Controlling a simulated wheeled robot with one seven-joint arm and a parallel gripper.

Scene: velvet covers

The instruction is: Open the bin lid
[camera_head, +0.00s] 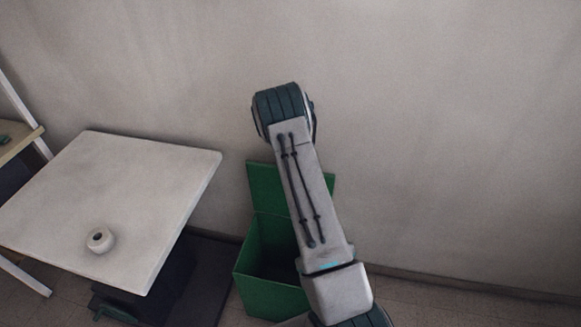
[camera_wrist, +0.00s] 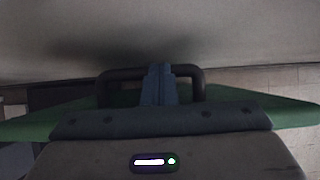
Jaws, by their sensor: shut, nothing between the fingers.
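The green bin (camera_head: 268,298) stands on the floor near the wall, partly hidden behind my arm in the head view. Its green lid (camera_head: 265,188) is raised and stands nearly upright at the back, so the dark inside of the bin shows. In the wrist view a green surface (camera_wrist: 40,122), which looks like the lid, spreads to both sides. A dark handle-shaped bar (camera_wrist: 118,74) shows above it. My gripper (camera_wrist: 158,72) has its blue fingers together, overlapping the middle of this bar; I cannot tell whether they touch it. The head view hides my gripper.
A pale table (camera_head: 150,180) with a white roll (camera_head: 100,240) on it stands left of the bin. A dark mat (camera_head: 205,275) lies on the floor between them. The wall (camera_head: 440,130) is close behind the bin. Floor to the right looks clear.

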